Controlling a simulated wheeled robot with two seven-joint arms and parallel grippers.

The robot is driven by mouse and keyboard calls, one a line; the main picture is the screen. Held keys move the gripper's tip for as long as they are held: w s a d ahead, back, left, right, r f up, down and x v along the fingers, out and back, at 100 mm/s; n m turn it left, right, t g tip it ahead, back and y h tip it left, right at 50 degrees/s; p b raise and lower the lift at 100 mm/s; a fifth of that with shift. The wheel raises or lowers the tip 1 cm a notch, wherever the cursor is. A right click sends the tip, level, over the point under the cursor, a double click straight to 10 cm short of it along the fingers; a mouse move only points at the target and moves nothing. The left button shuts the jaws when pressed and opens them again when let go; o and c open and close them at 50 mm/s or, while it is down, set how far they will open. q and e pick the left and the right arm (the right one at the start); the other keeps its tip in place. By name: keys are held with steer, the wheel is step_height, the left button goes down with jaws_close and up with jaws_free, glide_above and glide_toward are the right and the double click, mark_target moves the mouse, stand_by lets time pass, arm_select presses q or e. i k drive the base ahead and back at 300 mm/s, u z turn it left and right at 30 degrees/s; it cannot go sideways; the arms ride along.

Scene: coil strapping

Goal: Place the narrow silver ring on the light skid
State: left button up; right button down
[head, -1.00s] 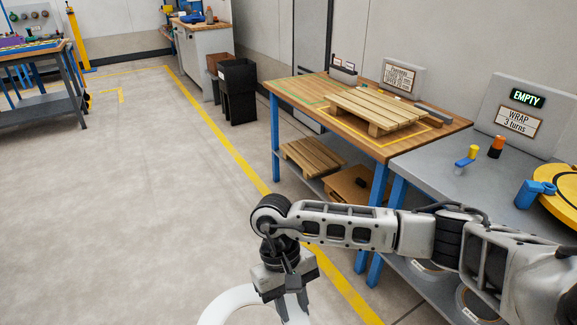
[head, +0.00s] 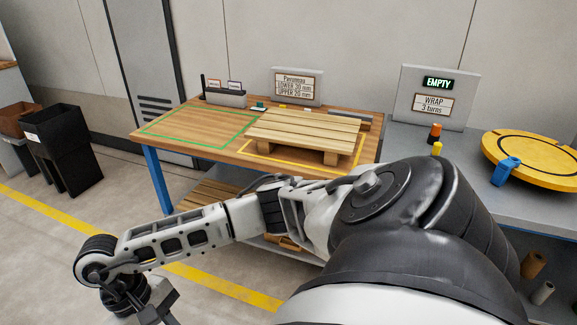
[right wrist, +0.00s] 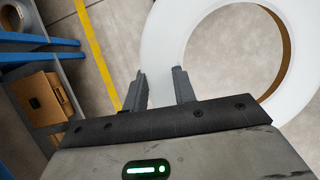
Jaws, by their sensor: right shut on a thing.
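A pale slatted wooden skid (head: 305,130) lies on the wooden bench, within a yellow outline, and its top is bare. A wide, pale silver-white ring (right wrist: 172,35) with a tan inner core shows in the right wrist view. My right gripper (right wrist: 160,88) is shut on the ring's band, one finger on each side. In the head view only the wrist and part of the right gripper show at the lower left, over the floor in front of the bench. The ring is out of that view. My left gripper is not in view.
The bench (head: 165,122) has a bare green-outlined area left of the skid, with a small holder and a sign (head: 297,87) behind. A grey table with a yellow turntable (head: 535,150) stands right. Black bins (head: 65,150) stand left. Another skid lies on the lower shelf.

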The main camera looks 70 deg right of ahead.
mark_target(322, 128)
steer(key=z, duration=0.9)
steer(key=i, duration=1)
steer(key=z, duration=1.05)
